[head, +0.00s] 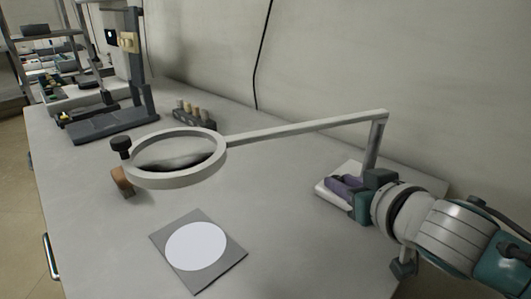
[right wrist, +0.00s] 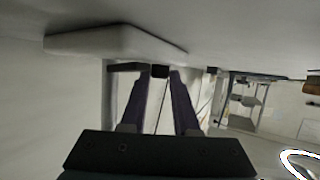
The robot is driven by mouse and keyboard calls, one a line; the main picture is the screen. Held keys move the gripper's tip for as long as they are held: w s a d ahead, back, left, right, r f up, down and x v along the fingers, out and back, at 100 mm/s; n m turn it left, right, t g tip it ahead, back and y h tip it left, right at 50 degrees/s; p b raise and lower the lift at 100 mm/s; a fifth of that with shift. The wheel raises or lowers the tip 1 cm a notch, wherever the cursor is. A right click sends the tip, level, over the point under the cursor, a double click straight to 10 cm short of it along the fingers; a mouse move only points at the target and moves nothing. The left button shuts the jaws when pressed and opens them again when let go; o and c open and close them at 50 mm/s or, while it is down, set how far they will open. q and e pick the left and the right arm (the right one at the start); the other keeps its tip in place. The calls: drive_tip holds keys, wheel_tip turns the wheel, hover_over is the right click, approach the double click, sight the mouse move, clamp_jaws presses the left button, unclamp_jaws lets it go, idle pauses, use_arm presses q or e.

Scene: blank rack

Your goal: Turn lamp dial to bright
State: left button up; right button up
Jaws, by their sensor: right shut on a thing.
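The lamp has a pale ring head (head: 170,183), a long arm (head: 310,124), a post (head: 374,150) and a flat white base (head: 325,201). In the right wrist view the base (right wrist: 105,41) appears upside down at the top. My right gripper (head: 338,184) is low over the base, beside the post. Its purple fingers are shut on a small dark block (right wrist: 160,71), which looks like the lamp dial. In the head view the fingers hide the dial, and its setting cannot be read. My left gripper is in neither view.
A grey square with a white disc (head: 196,246) lies on the table (head: 95,215) in front of the ring. A brown-and-black object (head: 121,178) stands left of the ring. A small rack (head: 195,115) and a dark stand (head: 115,122) are behind. The wall is close behind the lamp.

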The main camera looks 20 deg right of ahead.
clamp_jaws()
drive_tip(key=shift+d+r+n+y+p, duration=0.15)
drive_tip(key=shift+d+n+y+p, duration=0.15)
drive_tip(key=shift+n+y+p, duration=0.65)
drive_tip(key=shift+d+n+y, duration=0.1)
drive_tip(key=shift+n+y, duration=0.35)
drive_tip(key=shift+y, duration=0.3)
drive_tip(key=shift+d+n+y, duration=0.1)
drive_tip(key=shift+n+y, duration=0.9)
drive_tip(key=shift+y, duration=0.1)
drive_tip(key=o, duration=0.7)
unclamp_jaws()
